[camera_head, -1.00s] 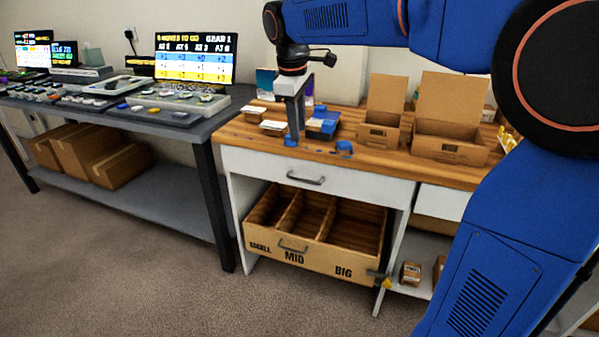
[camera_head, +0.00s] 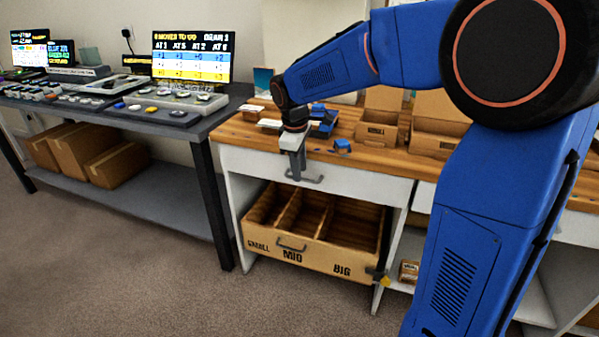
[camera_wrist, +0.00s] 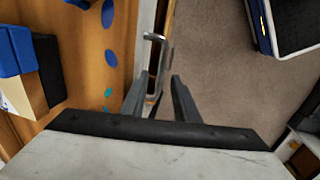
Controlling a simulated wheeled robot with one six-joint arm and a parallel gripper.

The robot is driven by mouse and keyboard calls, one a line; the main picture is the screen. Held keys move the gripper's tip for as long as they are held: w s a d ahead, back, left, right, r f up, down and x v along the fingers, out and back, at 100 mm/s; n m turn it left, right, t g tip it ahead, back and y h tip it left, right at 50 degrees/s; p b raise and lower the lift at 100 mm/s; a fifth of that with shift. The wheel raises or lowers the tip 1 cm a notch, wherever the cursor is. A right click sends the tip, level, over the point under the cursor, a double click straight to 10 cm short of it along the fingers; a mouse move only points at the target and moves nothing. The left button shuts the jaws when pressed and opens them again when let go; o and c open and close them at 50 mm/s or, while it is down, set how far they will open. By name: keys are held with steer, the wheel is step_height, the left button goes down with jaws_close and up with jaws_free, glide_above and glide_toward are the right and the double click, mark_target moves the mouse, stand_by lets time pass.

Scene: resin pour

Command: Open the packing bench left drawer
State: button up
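The packing bench left drawer (camera_head: 360,186) is a white front under the wooden top, and it looks shut. Its grey bar handle (camera_head: 316,180) shows beside my gripper (camera_head: 296,172), which points down in front of the drawer. In the wrist view my gripper (camera_wrist: 159,82) is open, with its two dark fingers apart. The handle (camera_wrist: 155,38) extends from between the fingers to just beyond their tips. I cannot tell whether a finger touches it.
Below the drawer is an open cardboard bin (camera_head: 318,255) with three compartments. Blue items (camera_head: 342,146) and cardboard boxes (camera_head: 376,134) stand on the bench top (camera_head: 240,133). A dark table (camera_head: 205,134) stands to the left. The floor (camera_head: 150,250) in front is clear.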

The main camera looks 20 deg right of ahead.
steer(key=shift+w+d+f, duration=0.1)
steer(key=shift+f, duration=0.75)
jaws_close()
steer(key=s+a, duration=1.3)
steer(key=s, duration=0.5)
steer(key=shift+a, duration=0.15)
jaws_free()
